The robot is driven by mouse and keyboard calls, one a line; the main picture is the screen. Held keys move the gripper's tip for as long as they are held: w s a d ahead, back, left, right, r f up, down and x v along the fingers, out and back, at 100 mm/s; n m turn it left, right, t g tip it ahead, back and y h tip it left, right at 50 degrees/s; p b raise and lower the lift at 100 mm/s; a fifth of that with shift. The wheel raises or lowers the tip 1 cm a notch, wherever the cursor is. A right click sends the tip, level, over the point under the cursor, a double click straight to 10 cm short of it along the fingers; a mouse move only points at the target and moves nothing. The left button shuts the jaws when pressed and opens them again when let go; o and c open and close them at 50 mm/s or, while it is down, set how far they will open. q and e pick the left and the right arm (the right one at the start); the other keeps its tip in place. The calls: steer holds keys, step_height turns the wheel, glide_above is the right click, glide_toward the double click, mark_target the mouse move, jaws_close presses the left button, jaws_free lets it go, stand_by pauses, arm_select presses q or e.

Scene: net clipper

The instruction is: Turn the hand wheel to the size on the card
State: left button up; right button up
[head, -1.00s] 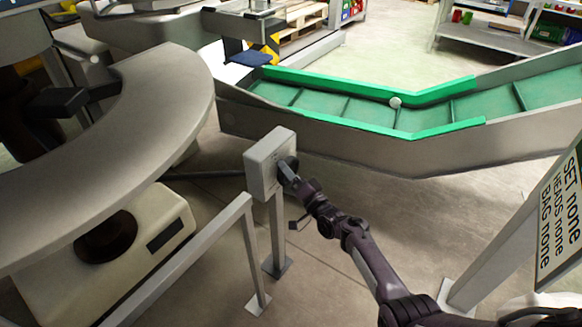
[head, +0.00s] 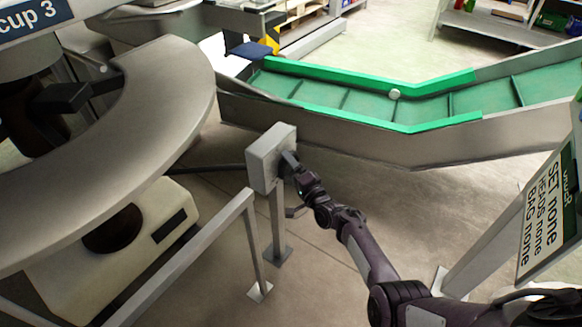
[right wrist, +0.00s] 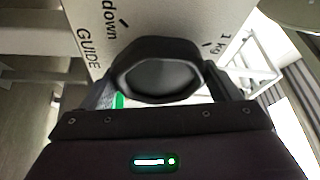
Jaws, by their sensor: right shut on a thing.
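The hand wheel is a dark, many-sided knob (right wrist: 157,78) on the face of a grey post-mounted box (head: 265,160). In the right wrist view the box face (right wrist: 185,22) carries the words "GUIDE" and "down" and the mark "1 kg". My right gripper (head: 293,166) is at the box, its fingers on either side of the knob and shut on it. Which mark the wheel points to cannot be told. The card (head: 543,228) on the right reads "SET none", "HEADS none", "BAG none". My left gripper is not in view.
A green-lined conveyor (head: 380,110) runs behind the box. A broad curved grey rim (head: 150,150) stands at the left, above a cream machine housing (head: 125,250). A grey rail (head: 200,250) stands in front of the box. Bare floor lies right of the post.

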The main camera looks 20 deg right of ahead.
steer(key=o, duration=0.9)
steer(key=shift+c, duration=0.2)
steer(key=shift+s, duration=0.1)
steer(key=shift+s+d, duration=0.1)
steer(key=shift+s, duration=0.2)
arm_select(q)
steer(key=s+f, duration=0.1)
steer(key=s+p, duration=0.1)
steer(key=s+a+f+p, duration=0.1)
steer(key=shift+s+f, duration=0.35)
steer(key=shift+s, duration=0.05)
arm_select(e)
steer(key=v, duration=0.7)
steer(key=shift+f, duration=0.1)
